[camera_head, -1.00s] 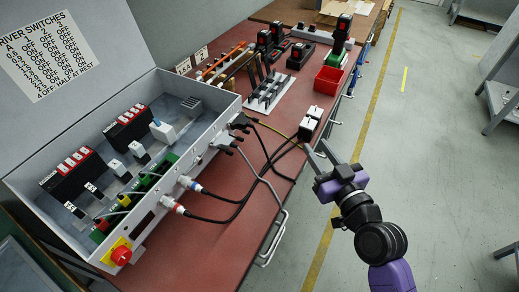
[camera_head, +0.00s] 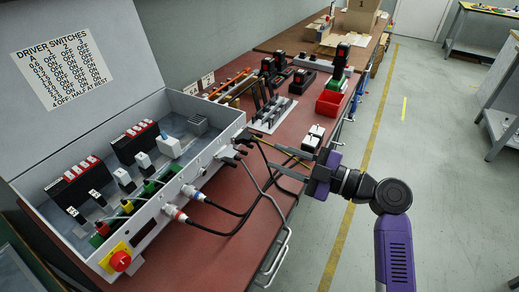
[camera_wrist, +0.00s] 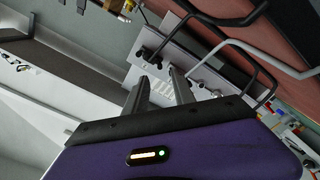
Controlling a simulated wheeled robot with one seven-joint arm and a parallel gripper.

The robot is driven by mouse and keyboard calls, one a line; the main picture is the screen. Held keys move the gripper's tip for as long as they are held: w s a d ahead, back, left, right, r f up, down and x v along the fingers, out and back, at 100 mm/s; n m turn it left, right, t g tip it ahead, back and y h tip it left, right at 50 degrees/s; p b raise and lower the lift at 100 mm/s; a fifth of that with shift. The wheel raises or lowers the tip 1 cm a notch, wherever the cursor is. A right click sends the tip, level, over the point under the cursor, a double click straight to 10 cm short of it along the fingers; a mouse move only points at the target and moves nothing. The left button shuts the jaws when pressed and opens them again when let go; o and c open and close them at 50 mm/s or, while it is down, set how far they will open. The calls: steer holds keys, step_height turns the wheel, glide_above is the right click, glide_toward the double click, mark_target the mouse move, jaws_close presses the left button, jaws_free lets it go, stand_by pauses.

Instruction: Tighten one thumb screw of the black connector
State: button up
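The black connector (camera_head: 243,137) is plugged into the right side wall of the grey control box (camera_head: 150,215). The thumb screws are too small to make out. My gripper (camera_head: 271,160) is open and empty, its fingers pointing left at the connectors, a short way off. In the wrist view, my two fingers (camera_wrist: 160,76) are apart and point at the box panel. A dark plug with a black cable (camera_wrist: 150,52) shows beyond the left finger.
Black cables (camera_head: 215,228) and a grey cable loop over the red bench (camera_head: 235,255) below and beside my gripper. White-topped switch blocks (camera_head: 313,138) stand just behind it. A red bin (camera_head: 330,103) is farther back. The floor to the right is clear.

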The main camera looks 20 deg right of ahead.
mark_target(250, 146)
steer(key=x, duration=0.6)
steer(key=shift+w+a, duration=0.15)
jaws_close()
